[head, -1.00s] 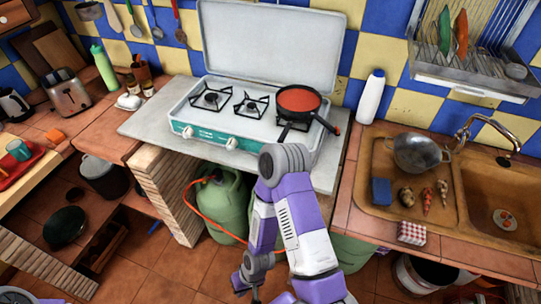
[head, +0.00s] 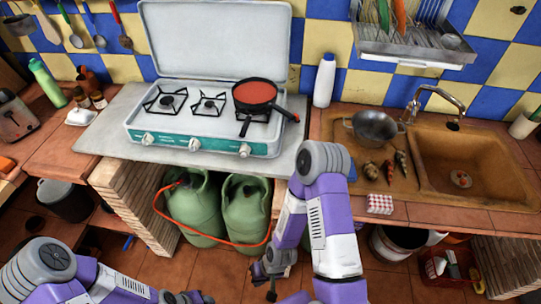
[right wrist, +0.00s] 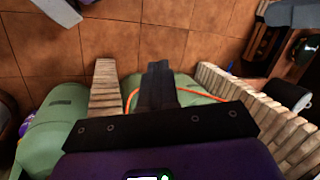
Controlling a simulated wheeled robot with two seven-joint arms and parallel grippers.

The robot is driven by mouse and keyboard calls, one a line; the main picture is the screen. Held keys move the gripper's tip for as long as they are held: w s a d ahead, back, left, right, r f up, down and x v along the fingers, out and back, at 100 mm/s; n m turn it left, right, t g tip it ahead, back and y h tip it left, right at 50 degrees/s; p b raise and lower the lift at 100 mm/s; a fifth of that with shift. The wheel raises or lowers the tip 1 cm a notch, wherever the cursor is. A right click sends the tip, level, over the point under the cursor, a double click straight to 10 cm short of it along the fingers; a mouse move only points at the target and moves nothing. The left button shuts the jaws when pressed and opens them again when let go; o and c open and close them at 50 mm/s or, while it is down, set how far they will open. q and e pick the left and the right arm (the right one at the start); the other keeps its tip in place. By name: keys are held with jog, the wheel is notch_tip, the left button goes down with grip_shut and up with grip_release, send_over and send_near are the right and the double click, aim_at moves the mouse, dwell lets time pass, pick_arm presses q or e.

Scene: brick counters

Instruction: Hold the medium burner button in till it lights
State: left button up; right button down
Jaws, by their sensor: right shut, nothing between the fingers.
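The white camping stove (head: 205,122) stands on the grey counter with its lid raised. Its teal front panel carries three white knobs: left (head: 148,138), middle (head: 195,144) and right (head: 244,150). Behind them are a left burner (head: 167,102), a smaller middle burner (head: 209,103), and a right burner mostly hidden under a pan (head: 256,93). I see no flame. My right gripper (head: 271,282) is low in front of the counter, well below the knobs; its shut, empty fingers show in the right wrist view (right wrist: 157,88). My left gripper (head: 187,298) is barely visible at the bottom edge.
Green gas bottles (head: 245,208) with an orange hose stand under the counter, beside a brick support (head: 135,205). The pan handle juts over the stove's front right. A white bottle (head: 324,82) and the sink (head: 475,165) are to the right. The counter front is clear.

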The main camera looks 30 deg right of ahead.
aim_at(244, 155)
dwell(0.3)
jog(key=w+d+r+n+t+h+b, duration=0.2)
jog(key=w+r+n+t, duration=1)
jog(key=w+r+n, duration=0.6)
jog(key=w+d+r, duration=0.1)
jog(key=w+r, duration=0.3)
jog(key=w, duration=0.1)
jog(key=shift+d+h, duration=0.15)
jog(key=shift+h, duration=0.25)
jog(key=shift+w, duration=0.15)
jog(key=shift+w+d+p, duration=0.1)
jog(key=shift+w+d, duration=0.75)
jog(key=shift+w, duration=0.35)
jog(key=shift+w+d+p, duration=0.15)
jog(key=shift+w+d, duration=0.65)
jog(key=shift+w, duration=0.4)
jog(key=shift+w+d+p, duration=0.1)
jog(key=shift+w+d, duration=0.75)
jog(key=shift+w, duration=0.35)
